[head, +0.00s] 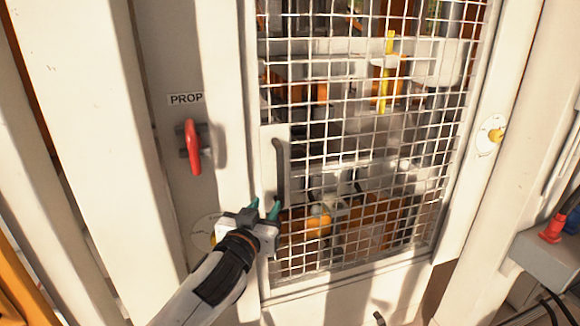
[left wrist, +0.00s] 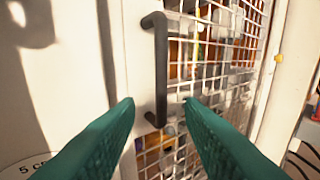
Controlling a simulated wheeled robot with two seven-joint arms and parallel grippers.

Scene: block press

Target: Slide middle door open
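The middle door (head: 365,130) is a wire-mesh panel in a pale frame, and it covers the machine opening. Its dark upright bar handle (head: 280,172) is on the door's left edge. My left gripper (head: 263,207) is just below the handle in the head view, with its green fingers apart. In the left wrist view, the handle (left wrist: 160,70) stands ahead of and between the two open fingertips (left wrist: 160,102), with nothing held. I cannot tell the exact gap between fingers and handle. My right gripper is not in view.
A yellow-centred round fitting (head: 493,135) is on the right post. A grey box with a red part (head: 552,230) stands at the lower right.

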